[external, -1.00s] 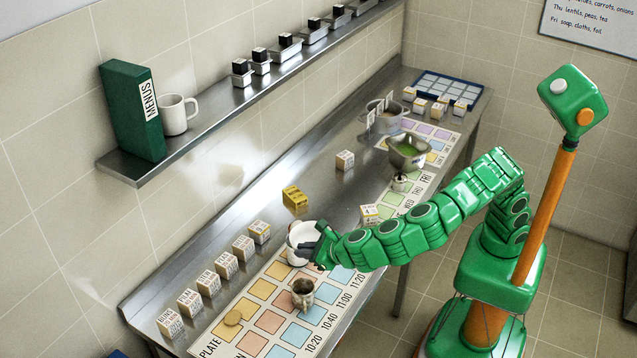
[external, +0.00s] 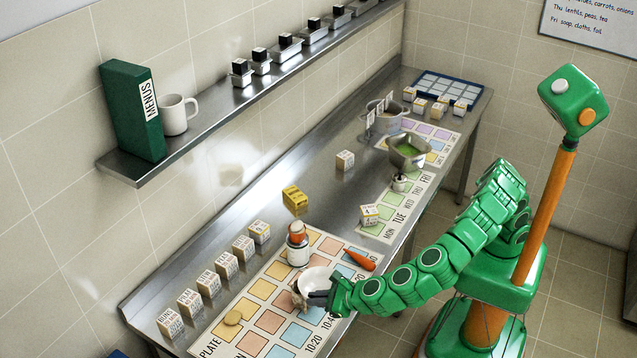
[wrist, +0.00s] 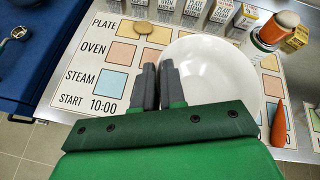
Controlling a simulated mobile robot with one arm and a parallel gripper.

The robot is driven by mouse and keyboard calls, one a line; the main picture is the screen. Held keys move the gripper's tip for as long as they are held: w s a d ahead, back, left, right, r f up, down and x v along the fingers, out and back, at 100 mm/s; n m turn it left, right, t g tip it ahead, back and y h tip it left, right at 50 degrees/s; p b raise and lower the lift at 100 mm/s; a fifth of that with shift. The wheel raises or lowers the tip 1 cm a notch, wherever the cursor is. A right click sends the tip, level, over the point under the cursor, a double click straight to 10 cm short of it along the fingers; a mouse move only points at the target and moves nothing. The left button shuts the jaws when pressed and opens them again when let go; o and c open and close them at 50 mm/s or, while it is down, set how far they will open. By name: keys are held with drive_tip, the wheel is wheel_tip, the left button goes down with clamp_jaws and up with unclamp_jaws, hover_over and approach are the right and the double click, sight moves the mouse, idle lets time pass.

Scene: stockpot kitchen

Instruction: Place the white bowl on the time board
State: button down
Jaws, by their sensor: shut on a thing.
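The white bowl (external: 315,281) is over the near edge of the time board. My gripper (external: 318,298) is shut on its near rim. The wrist view also shows the bowl (wrist: 212,75), with my gripper (wrist: 158,82) at its left rim. The time board (external: 262,290) lies flat on the counter with coloured squares; its rows PLATE, OVEN and STEAM show in the wrist view (wrist: 84,62). Whether the bowl touches the board I cannot tell. The small brown cup seen earlier is mostly hidden behind the bowl.
A yellow block (external: 295,198) stands farther back.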

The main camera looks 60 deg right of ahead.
drive_tip(key=shift+w+a+f, duration=1.25)
drive_tip(key=shift+a+f, duration=0.45)
drive_tip(key=shift+a, duration=0.2)
drive_tip(key=shift+w+a+f, duration=1.3)
drive_tip(key=shift+a+f, duration=0.45)
drive_tip(key=shift+a, duration=0.2)
drive_tip(key=shift+w+a+f, duration=1.25)
drive_tip(key=shift+a+f, duration=0.45)
drive_tip(key=shift+a, duration=0.2)
drive_tip(key=shift+f, duration=1.4)
drive_tip(key=shift+f, duration=0.1)
drive_tip(key=c, duration=1.2)
unclamp_jaws()
